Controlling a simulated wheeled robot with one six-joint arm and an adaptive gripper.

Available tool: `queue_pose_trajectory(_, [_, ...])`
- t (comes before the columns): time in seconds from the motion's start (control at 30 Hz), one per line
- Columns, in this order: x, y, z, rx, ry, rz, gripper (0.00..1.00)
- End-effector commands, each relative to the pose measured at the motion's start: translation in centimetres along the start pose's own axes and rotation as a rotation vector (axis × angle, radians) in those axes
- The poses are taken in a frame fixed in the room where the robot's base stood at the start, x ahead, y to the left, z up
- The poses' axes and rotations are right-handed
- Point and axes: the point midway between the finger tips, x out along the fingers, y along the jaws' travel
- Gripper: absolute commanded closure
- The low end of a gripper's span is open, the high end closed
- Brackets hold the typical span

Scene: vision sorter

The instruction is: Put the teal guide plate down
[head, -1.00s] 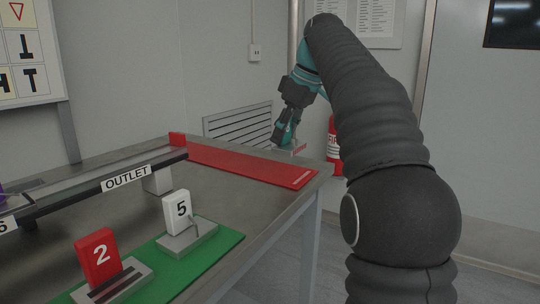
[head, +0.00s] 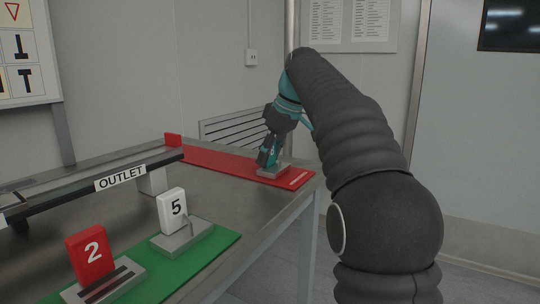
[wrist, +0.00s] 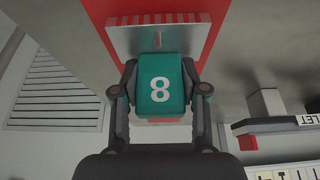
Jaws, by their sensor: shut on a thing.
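The teal guide plate (wrist: 160,84) bears a white 8 and has a grey metal base (wrist: 160,36) with a slot. My gripper (head: 268,152) is shut on the plate, with one finger on each side in the wrist view. In the head view, the grey base (head: 273,171) is at the red mat (head: 215,159), near its right end. The base looks level and at or very close to the mat; I cannot tell whether it touches. My fingers partly hide the teal plate in the head view.
A green mat (head: 215,240) at the front holds a white plate marked 5 (head: 171,211) and a red plate marked 2 (head: 91,253). The OUTLET rail (head: 90,190) runs along the left. The table's right edge is near the red mat's end.

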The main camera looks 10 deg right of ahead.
Motion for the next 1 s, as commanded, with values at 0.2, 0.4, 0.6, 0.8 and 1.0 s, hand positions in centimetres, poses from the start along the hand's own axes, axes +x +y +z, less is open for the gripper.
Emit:
queue_pose_trajectory(0.2, [0.2,0.0,0.1,0.000,0.000,0.000,0.32])
queue_pose_trajectory(0.4, [0.2,0.0,0.1,0.000,0.000,-0.001,0.32])
queue_pose_trajectory(0.6, [-0.5,0.0,-0.1,0.000,0.000,0.000,0.32])
queue_pose_trajectory(0.8, [-3.8,0.1,-0.2,0.000,0.002,0.002,0.32])
queue_pose_trajectory(1.0, [-8.1,0.0,-0.2,0.000,0.002,0.001,0.32])
